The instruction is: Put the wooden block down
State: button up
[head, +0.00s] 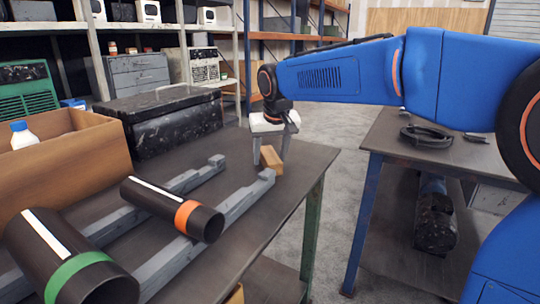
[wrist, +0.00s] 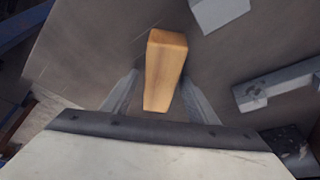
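The wooden block (head: 271,158) rests on the dark workbench top near its far right corner. In the wrist view the block (wrist: 165,68) lies between my two fingers, its long side pointing away from the palm. My gripper (head: 270,150) points down over the block with its fingers apart, one on each side. In the wrist view my gripper (wrist: 160,80) shows a gap between the left finger and the block; the right finger is very close to it. Whether the right finger touches is unclear.
Grey rails (head: 245,200) on the workbench (head: 262,225) carry a pipe with an orange band (head: 165,203) and one with a green band (head: 60,250). A cardboard box (head: 70,165) and black case (head: 175,125) stand behind. A second table (head: 395,140) is at right.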

jog(key=a+v, duration=0.1)
jog(key=v, duration=1.1)
jog(key=shift+d, duration=0.45)
jog(key=s+d+f+m, duration=0.1)
jog(key=s+d+f, duration=0.6)
jog(key=s+d, duration=0.35)
jog(key=s+d+f, duration=0.7)
jog(key=s+d, duration=0.2)
jog(key=s, duration=0.2)
jog(key=s+d+f+m+h, duration=0.1)
jog(key=s+d+f, duration=0.3)
jog(key=s+f, duration=0.5)
jog(key=shift+s+f, duration=0.3)
jog(key=shift+f, duration=0.65)
jog(key=shift+d, duration=0.1)
jog(key=shift+c, duration=0.4)
